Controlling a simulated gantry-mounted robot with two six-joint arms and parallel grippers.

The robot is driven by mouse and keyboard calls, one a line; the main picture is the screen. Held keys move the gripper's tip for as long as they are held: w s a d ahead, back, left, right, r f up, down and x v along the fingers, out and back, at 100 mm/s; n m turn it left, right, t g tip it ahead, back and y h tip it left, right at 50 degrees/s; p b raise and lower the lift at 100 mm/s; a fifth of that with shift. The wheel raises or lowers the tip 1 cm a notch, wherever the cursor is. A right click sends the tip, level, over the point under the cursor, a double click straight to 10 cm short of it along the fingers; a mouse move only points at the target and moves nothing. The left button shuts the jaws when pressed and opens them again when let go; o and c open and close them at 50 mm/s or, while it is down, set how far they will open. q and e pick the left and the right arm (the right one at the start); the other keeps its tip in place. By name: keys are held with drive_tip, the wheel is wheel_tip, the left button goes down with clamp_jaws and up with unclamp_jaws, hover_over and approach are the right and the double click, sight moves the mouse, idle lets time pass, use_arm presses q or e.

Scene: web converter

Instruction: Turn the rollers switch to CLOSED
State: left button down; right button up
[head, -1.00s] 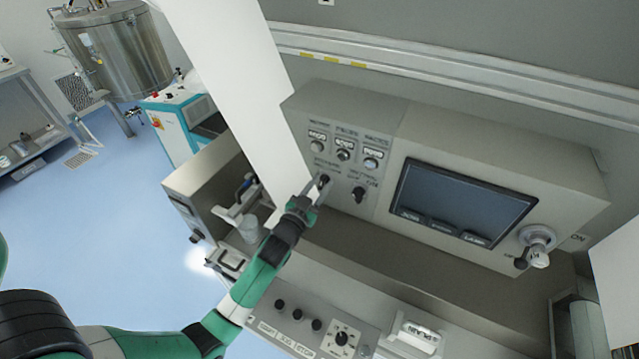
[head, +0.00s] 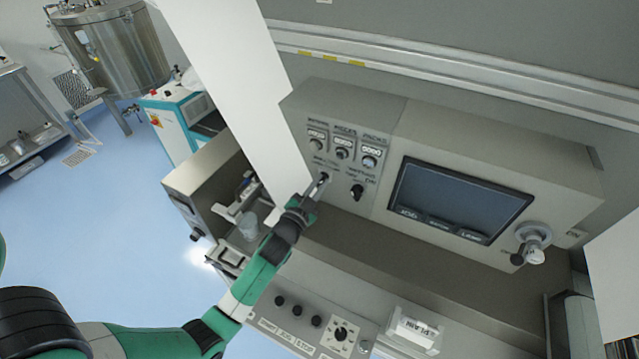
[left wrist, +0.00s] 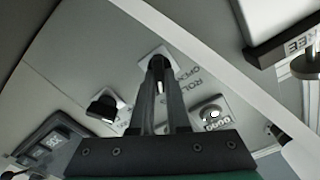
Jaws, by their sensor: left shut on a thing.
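The rollers switch (head: 324,177) is a small dark knob on the grey control panel, at the panel's lower left. My left gripper (head: 319,186) reaches up to it from below, shut on the knob. In the left wrist view, the left gripper's fingers (left wrist: 160,80) close around the knob (left wrist: 158,62). Its label plate is partly hidden by the fingers; "ROLL" and "OPEN" lettering shows beside them. The exact pointing direction of the knob cannot be told. My right gripper is in neither view.
A second dark knob (head: 357,191) sits just right of the switch, and it also shows in the left wrist view (left wrist: 103,106). Counters with buttons (head: 342,153) are above. A dark screen (head: 456,200) is to the right. A lower panel (head: 290,330) with knobs lies below.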

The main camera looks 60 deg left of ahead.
use_arm(q)
drive_tip(key=c, duration=0.9)
unclamp_jaws()
drive_tip(key=b+v, duration=0.1)
drive_tip(key=v, duration=1)
drive_tip(key=shift+s+d, duration=0.2)
drive_tip(key=shift+d, duration=0.05)
